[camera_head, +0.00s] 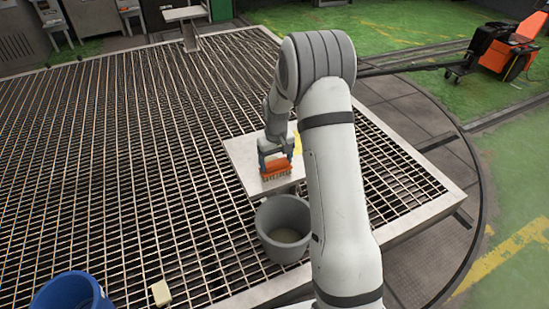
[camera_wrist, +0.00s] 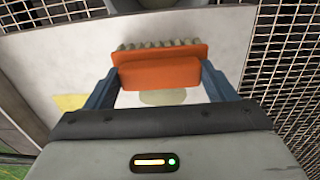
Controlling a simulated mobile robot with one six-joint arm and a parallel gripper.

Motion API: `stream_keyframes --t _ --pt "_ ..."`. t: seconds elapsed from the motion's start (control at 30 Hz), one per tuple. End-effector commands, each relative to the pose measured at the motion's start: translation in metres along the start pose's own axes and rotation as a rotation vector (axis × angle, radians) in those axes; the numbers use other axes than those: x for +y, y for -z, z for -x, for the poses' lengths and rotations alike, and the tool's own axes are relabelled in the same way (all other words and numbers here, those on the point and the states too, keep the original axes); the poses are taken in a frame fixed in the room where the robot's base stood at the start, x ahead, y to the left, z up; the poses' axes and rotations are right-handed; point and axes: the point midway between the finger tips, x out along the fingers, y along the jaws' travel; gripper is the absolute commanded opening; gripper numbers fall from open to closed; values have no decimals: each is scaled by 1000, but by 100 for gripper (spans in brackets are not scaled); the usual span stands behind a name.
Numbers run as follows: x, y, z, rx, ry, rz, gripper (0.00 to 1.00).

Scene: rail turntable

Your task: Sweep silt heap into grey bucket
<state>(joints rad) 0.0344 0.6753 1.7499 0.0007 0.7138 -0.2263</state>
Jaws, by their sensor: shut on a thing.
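My gripper (camera_head: 275,153) is shut on an orange brush (camera_head: 277,168) with pale bristles, held over a white board. The brush (camera_wrist: 160,73) spans the space between both fingers in the wrist view, bristles facing away. The grey bucket (camera_head: 268,218) stands just below the board's near edge, open side up. A pale patch shows in its bottom; I cannot tell whether it is silt. In the wrist view a flat beige oval (camera_wrist: 162,97) lies on the board behind the brush. I cannot tell whether it is the silt heap; no clear heap shows.
The white board (camera_head: 238,153) carries a yellow patch (camera_wrist: 70,102). A blue bucket (camera_head: 72,292) and a small cream block (camera_head: 160,292) are at the lower left. Metal grating surrounds the board. An orange machine (camera_head: 495,52) stands far right.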

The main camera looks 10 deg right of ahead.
Motion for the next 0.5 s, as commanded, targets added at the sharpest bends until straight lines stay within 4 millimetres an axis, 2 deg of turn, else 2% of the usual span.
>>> stream_keyframes --t 0.27,0.5 --pt "0 -2 -2 -5 1 0 59" --pt "0 -1 11 -4 1 0 59"
